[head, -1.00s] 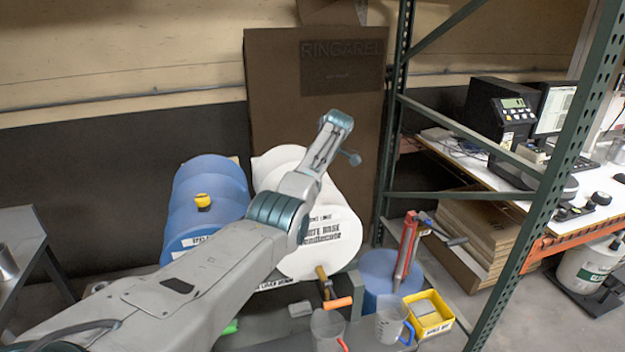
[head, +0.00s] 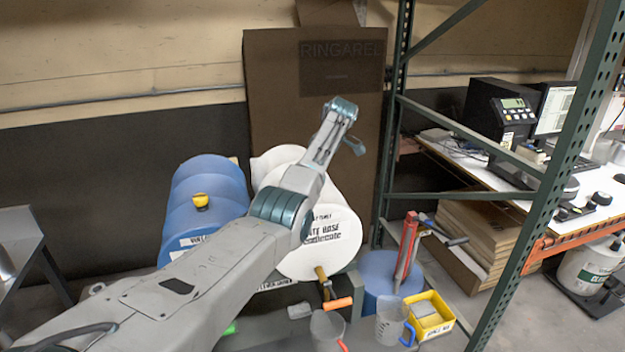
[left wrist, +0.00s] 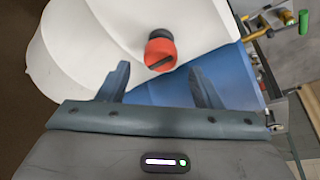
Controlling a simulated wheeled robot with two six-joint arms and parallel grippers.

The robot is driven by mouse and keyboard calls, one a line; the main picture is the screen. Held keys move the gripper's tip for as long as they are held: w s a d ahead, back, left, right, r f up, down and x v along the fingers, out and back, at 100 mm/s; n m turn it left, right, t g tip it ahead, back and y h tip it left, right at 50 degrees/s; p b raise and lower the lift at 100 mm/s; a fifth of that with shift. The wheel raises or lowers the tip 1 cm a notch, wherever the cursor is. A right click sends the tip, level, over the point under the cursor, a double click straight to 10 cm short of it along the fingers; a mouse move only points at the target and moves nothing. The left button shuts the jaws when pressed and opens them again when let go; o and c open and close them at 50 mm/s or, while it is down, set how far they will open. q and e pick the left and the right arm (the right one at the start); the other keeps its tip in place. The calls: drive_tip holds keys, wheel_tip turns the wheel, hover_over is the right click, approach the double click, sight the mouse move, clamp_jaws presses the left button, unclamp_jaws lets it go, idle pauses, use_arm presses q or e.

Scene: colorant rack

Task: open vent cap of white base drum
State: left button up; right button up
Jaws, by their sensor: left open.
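The white base drum (head: 335,255) lies on its side next to a blue drum, its labelled end facing me; my left arm hides part of it. In the left wrist view its white shell (left wrist: 90,45) fills the upper part. A round red vent cap (left wrist: 160,52) with a dark slot across it sits on the drum; I cannot see it in the head view. My left gripper (left wrist: 158,85) is open and empty, its two fingers on either side below the cap in the picture, apart from it. In the head view this gripper (head: 355,146) is above the drum. My right gripper is not in view.
The blue drum (head: 210,180) with a yellow cap (head: 201,201) lies to the left. In front stand clear jugs (head: 390,318), a yellow bin (head: 430,316) and a red-handled tool (head: 407,250). A green rack post (head: 560,170) rises at right. A brown panel stands behind.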

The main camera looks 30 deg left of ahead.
use_arm(q)
drive_tip(key=b+v, duration=0.2)
drive_tip(key=v, duration=0.6)
drive_tip(key=shift+b, duration=0.35)
drive_tip(key=shift+d+f, duration=0.1)
